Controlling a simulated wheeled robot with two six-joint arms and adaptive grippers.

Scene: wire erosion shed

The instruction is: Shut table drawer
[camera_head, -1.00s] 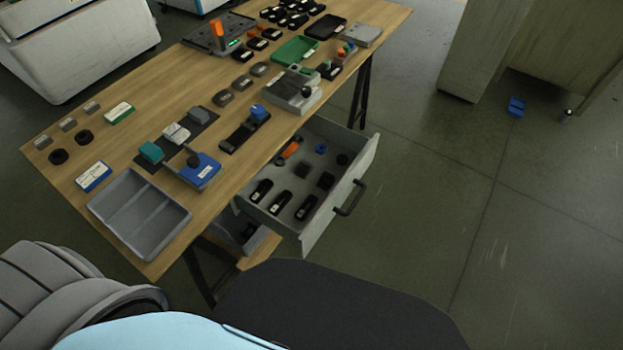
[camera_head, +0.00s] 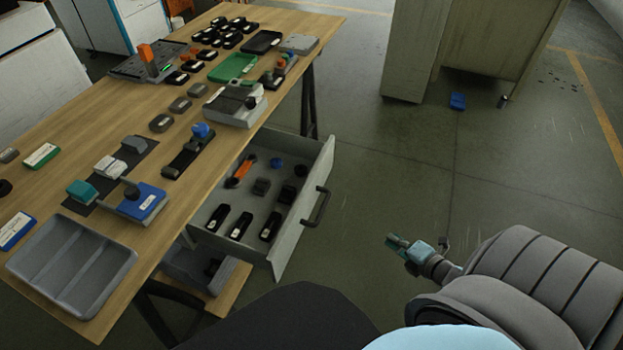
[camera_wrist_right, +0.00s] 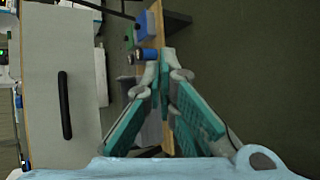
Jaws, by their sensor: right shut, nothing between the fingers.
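The table drawer (camera_head: 292,232) stands pulled out from under the wooden table in the head view. Its grey front carries a dark bar handle (camera_head: 318,207). In the right wrist view the drawer front (camera_wrist_right: 88,45) is a pale panel at the left, with the dark handle (camera_wrist_right: 64,105) on it. My right gripper (camera_head: 398,243) is to the right of the drawer front, apart from the handle. In the right wrist view its fingertips (camera_wrist_right: 166,54) are together with nothing between them. My left gripper is out of view.
The drawer holds several black pieces, an orange tool (camera_head: 240,170) and a small blue part (camera_head: 276,163). The table (camera_head: 120,110) carries trays and parts. A lower shelf is below the drawer. Floor right of the drawer is clear, up to a cabinet (camera_head: 408,50) and a blue object (camera_head: 457,101).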

